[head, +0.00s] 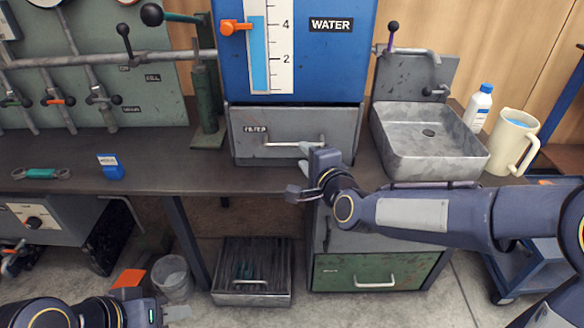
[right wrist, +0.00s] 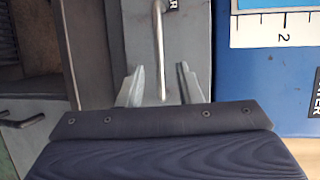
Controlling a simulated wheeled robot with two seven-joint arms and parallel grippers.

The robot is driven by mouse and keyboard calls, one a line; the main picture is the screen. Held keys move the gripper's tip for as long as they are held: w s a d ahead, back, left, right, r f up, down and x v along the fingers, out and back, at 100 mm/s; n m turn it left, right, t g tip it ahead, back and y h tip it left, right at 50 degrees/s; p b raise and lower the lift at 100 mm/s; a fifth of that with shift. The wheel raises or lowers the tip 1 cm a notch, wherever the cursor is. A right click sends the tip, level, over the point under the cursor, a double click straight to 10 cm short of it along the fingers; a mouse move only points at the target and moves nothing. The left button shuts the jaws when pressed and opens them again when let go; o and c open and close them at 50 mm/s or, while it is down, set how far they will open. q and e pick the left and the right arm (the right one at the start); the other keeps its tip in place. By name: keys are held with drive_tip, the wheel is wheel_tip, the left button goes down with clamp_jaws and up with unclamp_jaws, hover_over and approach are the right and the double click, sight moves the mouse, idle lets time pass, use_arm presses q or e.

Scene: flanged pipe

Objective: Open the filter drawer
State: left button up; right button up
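The grey filter drawer (head: 262,118) sits under the blue water tank, its front flush in its housing, looking closed. Its label reads FILTER. Its bar handle (head: 285,144) runs across the front; in the right wrist view the handle (right wrist: 159,40) stands upright in the picture, its near end between the two fingers. My right gripper (head: 303,168) is in front of the handle's right part, open; in the right wrist view the open fingers (right wrist: 158,85) show a gap on each side of the bar. My left gripper (head: 176,312) is low at the bottom left, far from the drawer; its opening is unclear.
The blue water tank (head: 343,60) stands above the drawer. A grey sink (head: 433,165), bottle (head: 478,107) and jug (head: 512,140) are at right. A green drawer (head: 395,272) is below.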

sight(293, 146)
drive_tip(key=b+x, duration=0.1)
drive_tip(key=x, duration=0.7)
drive_tip(key=shift+a, duration=0.1)
clamp_jaws()
